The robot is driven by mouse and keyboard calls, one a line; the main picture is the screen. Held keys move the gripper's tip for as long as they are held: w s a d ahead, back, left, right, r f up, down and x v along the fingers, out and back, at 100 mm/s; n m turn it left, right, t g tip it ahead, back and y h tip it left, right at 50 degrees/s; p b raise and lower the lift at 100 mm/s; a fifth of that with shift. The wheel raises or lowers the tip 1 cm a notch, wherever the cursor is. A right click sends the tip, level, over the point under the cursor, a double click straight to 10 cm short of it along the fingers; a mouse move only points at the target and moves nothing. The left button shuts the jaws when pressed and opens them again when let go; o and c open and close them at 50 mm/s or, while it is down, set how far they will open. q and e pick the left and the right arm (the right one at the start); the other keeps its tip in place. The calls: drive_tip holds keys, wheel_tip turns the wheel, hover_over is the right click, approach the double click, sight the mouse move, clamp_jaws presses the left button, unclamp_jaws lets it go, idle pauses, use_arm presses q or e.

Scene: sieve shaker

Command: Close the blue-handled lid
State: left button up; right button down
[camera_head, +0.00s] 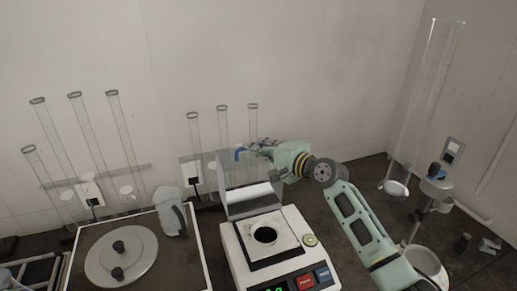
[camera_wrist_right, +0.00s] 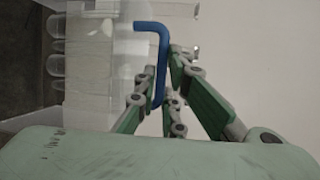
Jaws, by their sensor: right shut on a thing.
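The blue handle (camera_head: 240,153) sticks out from the top of the lid (camera_head: 251,194), which stands raised at the back of a white balance-like device (camera_head: 233,252). My right gripper (camera_head: 258,150) is shut on the handle, reaching it from the right. In the right wrist view the bent blue handle (camera_wrist_right: 152,27) runs down between the green fingers (camera_wrist_right: 160,100), and the clear lid (camera_wrist_right: 95,65) shows to the left. The device's chamber is open, with a dark round hole in its top plate (camera_head: 265,235). My left gripper is not in view.
Clear tubes (camera_head: 253,140) stand behind the lid. A tall cylinder (camera_head: 425,105), a white bowl (camera_head: 427,265) and a stand (camera_head: 428,205) are at the right.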

drive_tip(key=s+d+f+t+y+b, duration=0.1)
drive_tip(key=s+d+f+b, duration=0.1)
drive_tip(key=s+b, duration=0.3)
drive_tip(key=s+d+f+n+t+y+b, duration=0.1)
drive_tip(key=s+d+b, duration=0.2)
drive_tip(key=s+b, duration=0.2)
drive_tip(key=shift+s+d+f+n+t+y, duration=0.3)
drive_tip(key=shift+s+f+t+y, duration=0.1)
drive_tip(key=shift+s, duration=1.2)
drive_tip(key=c, duration=1.9)
unclamp_jaws()
drive_tip(key=shift+w, duration=0.15)
drive_tip(key=shift+o, duration=0.2)
drive_tip(key=shift+a, duration=0.1)
drive_tip(key=shift+r, duration=0.1)
drive_tip(key=v, duration=1.2)
